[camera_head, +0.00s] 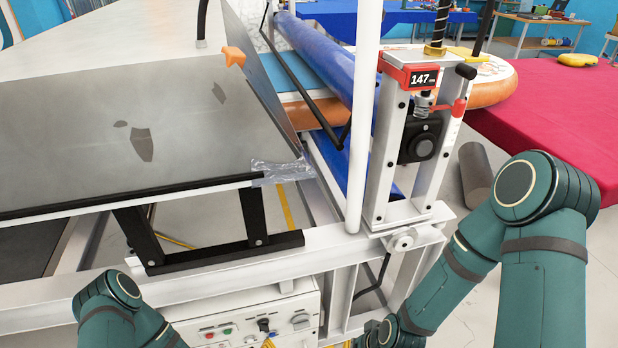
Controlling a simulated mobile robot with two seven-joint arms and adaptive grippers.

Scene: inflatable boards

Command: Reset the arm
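My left arm (128,312) shows as a green link at the bottom left of the head view, in front of the white machine frame. My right arm (520,230) rises on the right side, bent at a green joint, and its lower link runs down and left to the bottom edge near the frame. Neither gripper is in view. I cannot tell what either gripper holds.
A white machine frame (330,240) with a grey sloped panel (60,140) fills the left and middle. A screw post with a red "147" display (423,78) stands close to my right arm. A control box (240,322) sits below. A red-covered table (565,120) is at right.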

